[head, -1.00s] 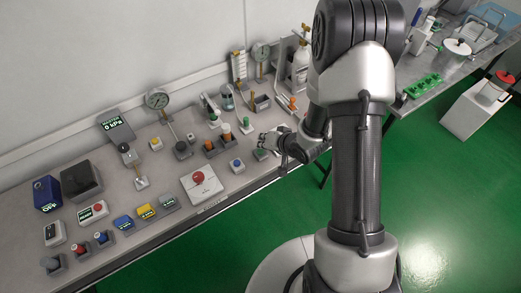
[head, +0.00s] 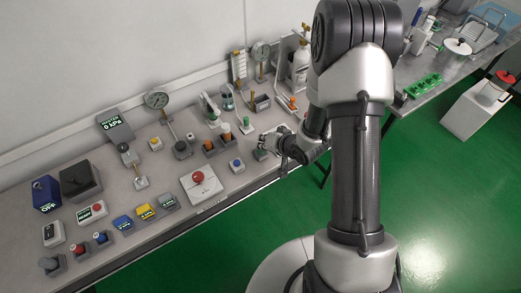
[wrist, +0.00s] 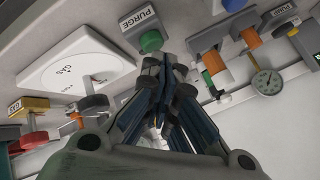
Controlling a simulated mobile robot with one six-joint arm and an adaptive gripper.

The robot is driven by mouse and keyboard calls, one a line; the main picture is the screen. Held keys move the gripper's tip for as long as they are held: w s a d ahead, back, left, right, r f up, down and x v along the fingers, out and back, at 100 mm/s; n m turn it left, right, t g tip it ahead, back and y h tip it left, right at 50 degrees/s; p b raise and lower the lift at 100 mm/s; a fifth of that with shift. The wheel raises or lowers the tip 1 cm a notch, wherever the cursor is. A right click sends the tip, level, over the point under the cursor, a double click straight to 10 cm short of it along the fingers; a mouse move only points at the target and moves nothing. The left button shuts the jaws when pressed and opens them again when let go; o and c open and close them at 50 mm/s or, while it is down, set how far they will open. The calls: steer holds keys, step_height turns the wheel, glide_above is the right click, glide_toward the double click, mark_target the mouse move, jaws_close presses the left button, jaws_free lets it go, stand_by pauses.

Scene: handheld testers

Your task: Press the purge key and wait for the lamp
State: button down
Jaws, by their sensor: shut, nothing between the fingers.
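The purge key is a round green button (wrist: 151,41) on a grey block labelled PURGE (wrist: 139,19) in the wrist view. My gripper (wrist: 165,64) is shut and empty, its fingertips just beside the green button. I cannot tell whether they touch it. In the head view my gripper (head: 268,145) is low over the bench, above a small dark green-topped block (head: 260,155) that it partly covers. I cannot make out which lamp belongs to the key.
A white box with a red knob (head: 197,177) and a blue-button block (head: 236,165) stand left of my gripper. Orange-topped holders (head: 226,135) and a green-topped stand (head: 247,122) are close behind. A white panel (wrist: 75,68) lies left of the key in the wrist view.

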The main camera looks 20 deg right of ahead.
steer(key=shift+f+b, duration=0.3)
steer(key=shift+f, duration=0.2)
stand_by(0.4)
steer(key=shift+r, duration=0.1)
steer(key=shift+r+p, duration=0.8)
steer(key=shift+p, duration=0.05)
step_height(320, 180, up, 5)
steer(key=p, duration=0.4)
stand_by(0.8)
